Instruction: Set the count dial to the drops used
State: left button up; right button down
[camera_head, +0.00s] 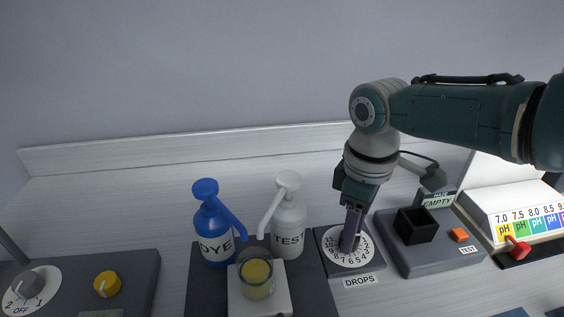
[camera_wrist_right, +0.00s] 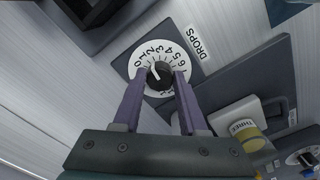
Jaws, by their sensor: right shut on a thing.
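The count dial (camera_head: 333,257) has a round white numbered face on a dark base, with a DROPS label (camera_head: 360,281) in front. My right gripper (camera_head: 350,243) comes down on it from above, its purple fingers shut on the black centre knob. In the right wrist view the knob (camera_wrist_right: 159,77) sits between the fingertips (camera_wrist_right: 158,82). Its white pointer leans up and left, near the 2 and 3; I cannot tell the exact mark. My left gripper is not in view.
Left of the dial stand a blue DYE pump bottle (camera_head: 216,245) and a white TEST pump bottle (camera_head: 289,232). Right of it is a grey unit with a black cup (camera_head: 415,227) and orange button (camera_head: 460,235), then a pH colour scale (camera_head: 520,220). A knob panel (camera_head: 135,275) is at the left.

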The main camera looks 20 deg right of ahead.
jog(key=m, duration=0.4)
jog(key=shift+a+r+p, duration=0.1)
jog(key=shift+p, duration=0.3)
jog(key=shift+m, duration=0.6)
jog(key=shift+c, duration=2.2)
grip_release()
notch_tip(320, 180, up, 10)
jog(key=p, duration=0.5)
